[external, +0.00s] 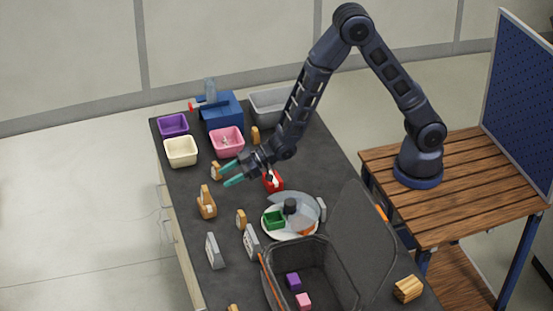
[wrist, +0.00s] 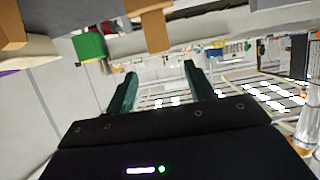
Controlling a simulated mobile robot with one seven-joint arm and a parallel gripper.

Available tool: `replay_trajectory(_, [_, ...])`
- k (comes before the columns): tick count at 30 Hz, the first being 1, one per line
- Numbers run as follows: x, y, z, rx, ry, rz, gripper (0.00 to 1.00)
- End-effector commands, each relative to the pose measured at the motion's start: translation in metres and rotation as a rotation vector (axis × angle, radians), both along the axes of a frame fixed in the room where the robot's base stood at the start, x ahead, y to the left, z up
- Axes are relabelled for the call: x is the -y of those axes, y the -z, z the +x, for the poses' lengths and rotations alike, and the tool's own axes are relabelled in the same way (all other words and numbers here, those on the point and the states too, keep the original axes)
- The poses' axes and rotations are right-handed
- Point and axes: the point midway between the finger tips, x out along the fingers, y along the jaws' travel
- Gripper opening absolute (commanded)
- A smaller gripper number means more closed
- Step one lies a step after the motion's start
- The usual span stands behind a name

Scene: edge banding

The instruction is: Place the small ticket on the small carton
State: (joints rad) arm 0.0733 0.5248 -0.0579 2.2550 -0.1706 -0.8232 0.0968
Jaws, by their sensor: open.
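My gripper (external: 222,175) is open over the left part of the dark table, and its two teal fingers point left. In the wrist view the fingers (wrist: 160,73) are apart with nothing visibly held between them. A small wooden stand (external: 215,172) appears close to the fingertips in the external view; I cannot tell whether they touch. A wooden piece (wrist: 155,30) hangs at the top of the tilted wrist view, beyond the fingers. I cannot identify the small ticket or the small carton with certainty. Upright pale cards (external: 214,251) stand at the table's front left.
Purple (external: 173,124), cream (external: 181,151) and pink (external: 227,141) bins stand at the back. A red item (external: 272,180) lies beneath my arm. A round plate (external: 270,229) carries a green box (external: 274,220).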

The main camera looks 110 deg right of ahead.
Motion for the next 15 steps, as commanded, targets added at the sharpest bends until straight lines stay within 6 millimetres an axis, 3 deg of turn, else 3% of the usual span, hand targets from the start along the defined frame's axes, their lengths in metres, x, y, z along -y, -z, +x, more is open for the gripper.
replay_trajectory(5, [-0.001, -0.01, -0.008, -0.007, 0.001, -0.002, 0.54])
replay_trajectory(8, [-0.002, -0.026, -0.015, -0.028, 0.006, -0.006, 0.54])
replay_trajectory(15, [-0.008, -0.084, -0.049, -0.126, 0.024, -0.017, 0.54])
